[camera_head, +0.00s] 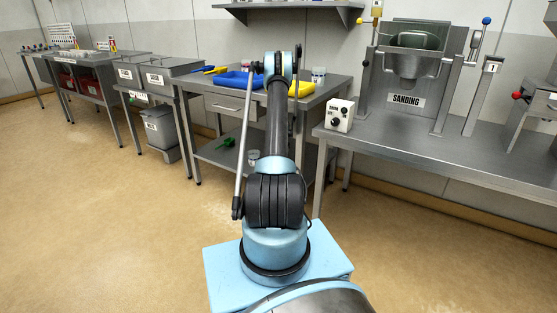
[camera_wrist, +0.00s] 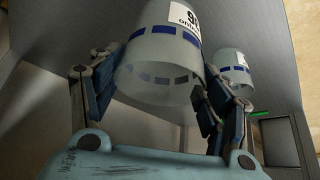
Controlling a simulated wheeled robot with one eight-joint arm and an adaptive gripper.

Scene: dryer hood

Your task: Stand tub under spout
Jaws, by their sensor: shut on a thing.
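In the wrist view a translucent tub (camera_wrist: 158,62) with blue marks around it and a white printed label sits between the fingers of my gripper (camera_wrist: 160,88). The gripper is shut on this tub. In the head view my arm hides the gripper and the held tub. A metal hopper (camera_head: 411,66) narrows downward above the sign "SANDING" on the right-hand bench; I cannot make out a separate spout. My arm points at the middle table, left of this hopper.
A second similar tub (camera_wrist: 235,70) stands behind the held one. A white control box (camera_head: 340,115) sits at the right bench's (camera_head: 455,160) left end. The floor in front is clear.

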